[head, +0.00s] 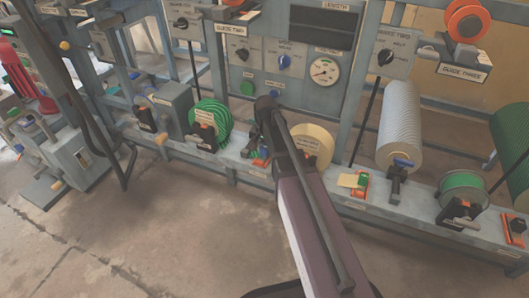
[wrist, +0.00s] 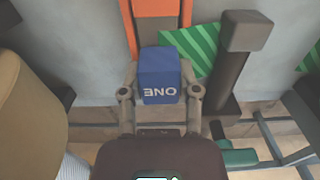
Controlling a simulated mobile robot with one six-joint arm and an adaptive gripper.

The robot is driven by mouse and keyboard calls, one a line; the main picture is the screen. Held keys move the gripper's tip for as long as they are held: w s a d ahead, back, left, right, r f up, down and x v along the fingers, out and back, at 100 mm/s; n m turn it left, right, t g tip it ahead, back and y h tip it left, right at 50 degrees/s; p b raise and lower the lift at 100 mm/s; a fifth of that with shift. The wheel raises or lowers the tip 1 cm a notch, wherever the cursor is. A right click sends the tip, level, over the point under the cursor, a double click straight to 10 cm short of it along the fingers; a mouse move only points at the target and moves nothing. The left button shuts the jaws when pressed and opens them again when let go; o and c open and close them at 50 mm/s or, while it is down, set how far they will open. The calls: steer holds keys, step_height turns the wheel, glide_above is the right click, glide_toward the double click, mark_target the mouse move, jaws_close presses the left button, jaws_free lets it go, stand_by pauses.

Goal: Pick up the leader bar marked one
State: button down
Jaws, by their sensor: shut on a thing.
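The leader bar marked one is a blue block with "ONE" in pale letters, upside down in the wrist view (wrist: 159,78). My gripper (wrist: 160,92) has a finger on each side of it and is shut on it. The bar is against or just in front of an orange holder (wrist: 160,25); I cannot tell whether it still sits in it. In the head view my arm reaches down to the bench rail beside the cream spool, and my fingertips are largely hidden.
A green striped piece (wrist: 196,45) and a dark grey post (wrist: 232,65) stand close right of the bar. The cream spool (head: 312,142) and green spool (head: 209,120) flank my arm. A control panel (head: 283,58) stands behind. The floor in front is clear.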

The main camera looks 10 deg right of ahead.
mark_target(265, 145)
steer(key=shift+r, duration=0.1)
step_height(265, 145, up, 10)
steer(key=p, duration=1)
stand_by(0.7)
